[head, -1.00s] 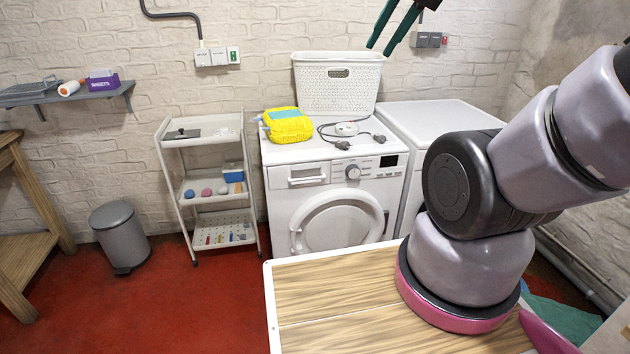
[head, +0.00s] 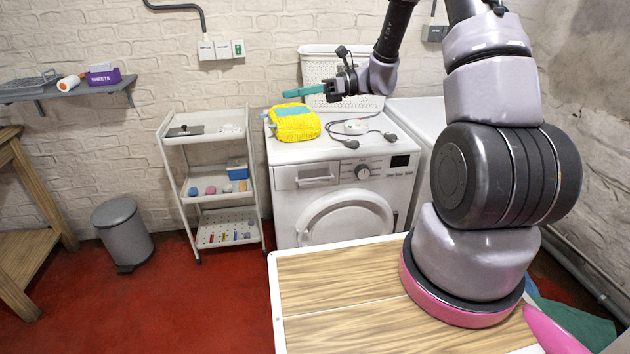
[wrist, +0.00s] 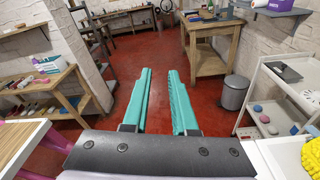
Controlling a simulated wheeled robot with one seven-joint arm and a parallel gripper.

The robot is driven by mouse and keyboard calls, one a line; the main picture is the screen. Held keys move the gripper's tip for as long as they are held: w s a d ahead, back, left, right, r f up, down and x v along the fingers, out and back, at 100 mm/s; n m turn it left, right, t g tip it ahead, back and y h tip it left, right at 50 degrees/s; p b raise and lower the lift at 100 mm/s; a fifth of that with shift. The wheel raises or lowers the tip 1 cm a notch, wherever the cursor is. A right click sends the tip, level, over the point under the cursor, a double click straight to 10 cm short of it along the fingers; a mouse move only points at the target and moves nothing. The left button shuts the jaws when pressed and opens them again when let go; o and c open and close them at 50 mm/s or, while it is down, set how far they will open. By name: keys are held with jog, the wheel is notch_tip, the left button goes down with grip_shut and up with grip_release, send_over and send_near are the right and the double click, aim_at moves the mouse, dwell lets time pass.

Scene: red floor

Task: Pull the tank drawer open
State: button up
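The tank drawer (head: 316,174) is the small white panel with a handle at the upper left of the washing machine's front (head: 348,195). It looks flush with the front, so shut. My gripper (head: 305,90) is above and behind the drawer in the head view, over the machine's top near the white basket, touching nothing that I can see. Its teal fingers point left. In the wrist view my gripper (wrist: 160,76) has its two fingers apart with nothing between them. The drawer does not show in the wrist view.
A yellow cloth package (head: 295,122) and a cable with plugs (head: 355,127) lie on the machine. A white basket (head: 318,65) stands behind. A white trolley (head: 210,180) and a grey bin (head: 122,234) are to the left. Red floor (head: 175,300) is clear in front of them.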

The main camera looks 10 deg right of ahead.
jog(key=w+d+f+m+t+y, duration=0.25)
jog(key=w+f+m+t, duration=0.4)
jog(key=f+m, duration=0.35)
jog(key=m+t+h, duration=1.2)
jog(key=m+t, duration=0.1)
jog(key=m, duration=0.5)
send_near(315, 179)
jog(key=shift+y, duration=0.25)
jog(key=x, duration=1)
jog(key=shift+w+d+f, duration=0.15)
jog(key=shift+w+f, duration=0.05)
jog(key=shift+f, duration=0.1)
grip_shut()
